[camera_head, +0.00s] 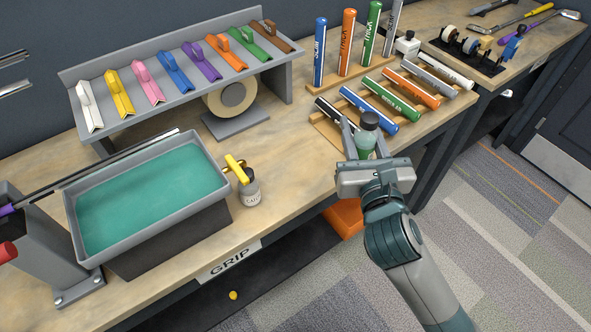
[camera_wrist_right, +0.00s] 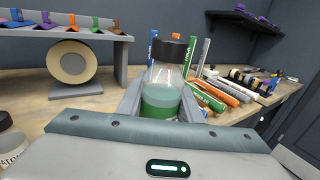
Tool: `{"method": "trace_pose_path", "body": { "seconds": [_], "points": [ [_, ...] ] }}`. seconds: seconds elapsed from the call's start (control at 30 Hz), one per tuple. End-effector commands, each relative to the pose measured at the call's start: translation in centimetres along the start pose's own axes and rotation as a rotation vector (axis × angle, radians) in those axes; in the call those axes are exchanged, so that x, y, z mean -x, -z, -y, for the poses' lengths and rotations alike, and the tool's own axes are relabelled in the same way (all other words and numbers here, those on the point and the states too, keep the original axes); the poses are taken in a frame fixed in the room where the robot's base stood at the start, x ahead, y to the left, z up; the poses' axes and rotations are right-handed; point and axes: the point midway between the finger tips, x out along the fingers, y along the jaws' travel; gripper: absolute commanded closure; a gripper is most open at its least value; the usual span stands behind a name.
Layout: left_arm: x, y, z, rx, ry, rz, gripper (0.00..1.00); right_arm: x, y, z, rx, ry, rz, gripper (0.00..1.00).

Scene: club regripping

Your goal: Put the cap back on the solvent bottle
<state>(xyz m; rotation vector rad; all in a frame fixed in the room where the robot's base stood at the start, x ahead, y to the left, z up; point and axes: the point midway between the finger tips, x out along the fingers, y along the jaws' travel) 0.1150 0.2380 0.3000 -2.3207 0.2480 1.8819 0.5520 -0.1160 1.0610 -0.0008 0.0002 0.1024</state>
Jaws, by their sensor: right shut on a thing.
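A clear bottle (camera_head: 366,142) with green liquid stands upright between the fingers of my right gripper (camera_head: 364,150), near the bench's front edge. It also shows in the right wrist view (camera_wrist_right: 162,100), with a finger on each side. A dark cap (camera_head: 370,119) sits on its top; in the right wrist view the cap (camera_wrist_right: 172,50) looks straight on the bottle. How tightly it is seated cannot be told. The bottle's base is hidden, so I cannot tell whether it touches the bench. My left gripper is not in view.
Grips lie on wooden racks (camera_head: 326,132) close by the bottle. A small white bottle (camera_head: 407,45) stands behind. A small yellow thing (camera_head: 233,295) lies below the bench.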

Motion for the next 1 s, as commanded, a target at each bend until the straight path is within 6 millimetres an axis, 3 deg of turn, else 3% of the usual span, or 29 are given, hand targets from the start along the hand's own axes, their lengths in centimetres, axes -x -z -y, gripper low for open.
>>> {"method": "trace_pose_path", "body": {
  "seconds": [0.37,1.0],
  "points": [
    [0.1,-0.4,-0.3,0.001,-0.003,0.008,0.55,-0.6,0.5,-0.9,-0.002,-0.002,0.0,1.0],
    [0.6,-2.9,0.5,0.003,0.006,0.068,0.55,-6.0,6.6,-9.4,0.0,-0.002,0.001,1.0]
  ]
}}
